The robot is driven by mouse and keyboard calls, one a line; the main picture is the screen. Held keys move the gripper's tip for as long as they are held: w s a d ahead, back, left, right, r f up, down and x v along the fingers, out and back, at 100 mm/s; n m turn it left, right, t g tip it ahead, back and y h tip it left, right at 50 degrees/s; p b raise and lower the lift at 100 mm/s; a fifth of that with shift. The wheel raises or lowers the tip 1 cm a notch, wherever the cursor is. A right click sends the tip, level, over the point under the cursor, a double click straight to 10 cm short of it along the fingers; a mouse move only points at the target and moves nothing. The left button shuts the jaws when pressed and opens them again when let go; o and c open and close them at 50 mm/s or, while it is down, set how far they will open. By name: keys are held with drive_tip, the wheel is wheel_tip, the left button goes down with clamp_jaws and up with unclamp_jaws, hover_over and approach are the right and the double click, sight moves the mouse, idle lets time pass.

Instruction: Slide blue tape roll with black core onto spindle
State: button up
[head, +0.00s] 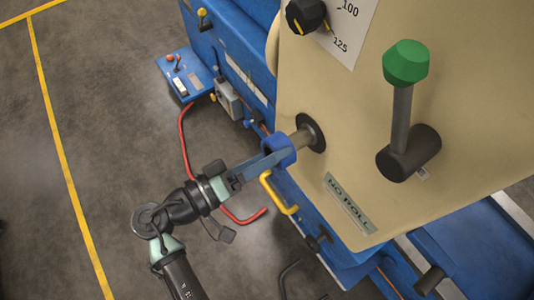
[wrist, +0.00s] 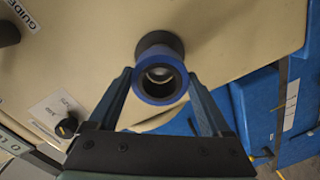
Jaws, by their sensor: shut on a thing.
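The blue tape roll (head: 276,143) is at the free end of the spindle (head: 301,139), a grey-brown shaft sticking out of a dark flange on the beige panel. My gripper (head: 280,157) is shut on the roll, with one finger on each side. In the wrist view the roll's blue ring (wrist: 160,98) faces me, and a pale round end shows inside its black core. The roll looks roughly in line with the shaft. How far the shaft reaches into the core is hard to tell.
A green-knobbed lever (head: 406,63) stands out from the beige panel (head: 350,90) at right. A yellow handle (head: 281,196) is just below the roll. A small blue control box (head: 186,75) stands at upper left. Open grey floor (head: 100,110) lies at left.

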drive_tip(key=shift+w+d, duration=0.1)
idle(0.3)
drive_tip(key=shift+x, duration=1.35)
drive_tip(key=shift+w+d, duration=0.15)
drive_tip(key=shift+d, duration=0.1)
drive_tip(key=shift+b+x, duration=0.4)
drive_tip(key=shift+x, duration=0.35)
drive_tip(key=o, duration=1.1)
drive_tip(key=shift+c, duration=0.2)
drive_tip(key=shift+a, duration=0.1)
